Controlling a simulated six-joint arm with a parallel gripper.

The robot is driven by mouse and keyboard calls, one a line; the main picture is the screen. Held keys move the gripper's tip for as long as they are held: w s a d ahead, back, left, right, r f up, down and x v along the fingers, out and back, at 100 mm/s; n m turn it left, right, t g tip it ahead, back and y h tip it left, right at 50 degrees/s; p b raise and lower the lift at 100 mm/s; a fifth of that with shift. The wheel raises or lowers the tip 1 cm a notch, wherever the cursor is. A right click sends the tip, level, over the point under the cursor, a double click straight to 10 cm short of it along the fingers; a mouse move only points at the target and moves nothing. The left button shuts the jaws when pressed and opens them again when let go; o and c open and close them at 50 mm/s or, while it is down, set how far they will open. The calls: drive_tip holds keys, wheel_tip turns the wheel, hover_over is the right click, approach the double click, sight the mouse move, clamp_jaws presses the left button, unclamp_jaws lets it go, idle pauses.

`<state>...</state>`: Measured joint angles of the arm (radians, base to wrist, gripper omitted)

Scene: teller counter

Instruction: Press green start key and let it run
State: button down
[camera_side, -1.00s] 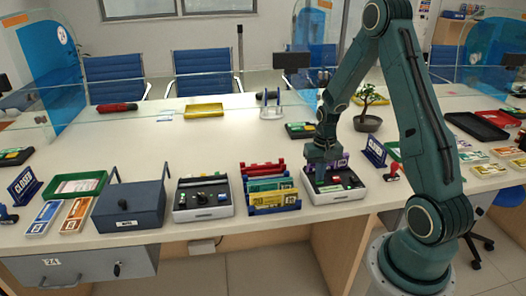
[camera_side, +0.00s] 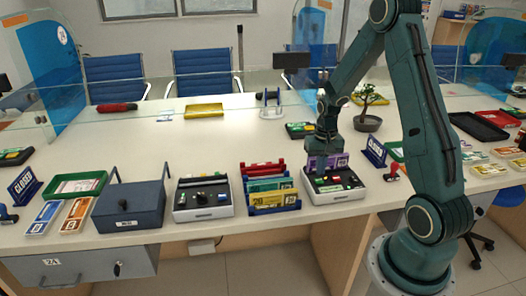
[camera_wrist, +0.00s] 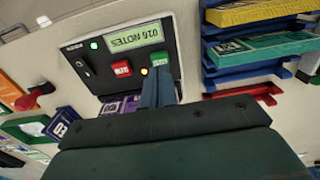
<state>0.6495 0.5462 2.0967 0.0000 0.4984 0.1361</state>
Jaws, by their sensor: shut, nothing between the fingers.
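The note counter (camera_side: 338,196) is a pale, dark-topped machine near the counter's front edge in the side view. In the wrist view, its green key (camera_wrist: 160,59) sits beside a red key (camera_wrist: 121,68) and below a lit display (camera_wrist: 135,40) whose text, ending in NOTES, appears upside down. A green lamp (camera_wrist: 93,45) and an amber lamp (camera_wrist: 144,71) glow. Purple notes (camera_wrist: 112,107) show at the machine. My gripper (camera_wrist: 158,80) is shut and empty, its tips at the green key's near edge; I cannot tell whether they touch. In the side view my gripper (camera_side: 320,170) is over the machine.
A rack of coloured note bundles (camera_side: 272,190) stands left of the machine, with a second similar machine (camera_side: 203,197) beyond it. A closed sign (camera_side: 375,153), a red-handled stamp (camera_side: 392,172) and a potted plant (camera_side: 368,122) are to the right. The mid-counter is largely clear.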

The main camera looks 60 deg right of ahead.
sight(318, 180)
wheel_tip(318, 180, up, 6)
drive_tip(key=shift+r, duration=0.15)
idle(0.8)
drive_tip(key=s+a+r+n+t, duration=0.2)
drive_tip(key=a+r+n, duration=0.2)
drive_tip(key=a+r, duration=0.9)
drive_tip(key=s+a+r+n+t, duration=0.3)
drive_tip(key=s+a+r+n, duration=0.2)
drive_tip(key=s+a, duration=0.5)
drive_tip(key=shift+s+a+r+t, duration=0.2)
drive_tip(key=shift+s+a+t, duration=0.1)
drive_tip(key=shift+s, duration=0.35)
idle(1.8)
